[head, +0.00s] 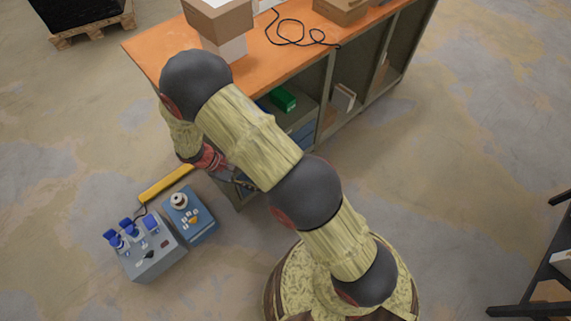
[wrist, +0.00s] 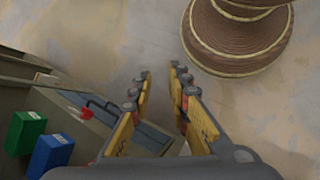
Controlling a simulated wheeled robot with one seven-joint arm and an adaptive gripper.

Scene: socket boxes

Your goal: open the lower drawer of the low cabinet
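The low cabinet appears to be the blue-grey unit (head: 300,131) under the orange workbench, largely hidden behind my arm in the head view. In the wrist view, a blue-grey panel (wrist: 150,137) of it shows beside and below my fingers; I cannot tell whether it belongs to the upper or lower drawer. My gripper (head: 240,182) is low at the bench's near left end, partly covered by my arm. In the wrist view my gripper (wrist: 160,76) has its two fingers apart, with bare floor between the tips. No handle shows clearly between them.
On the floor at left are a grey socket box (head: 152,262) and a blue one (head: 192,222).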

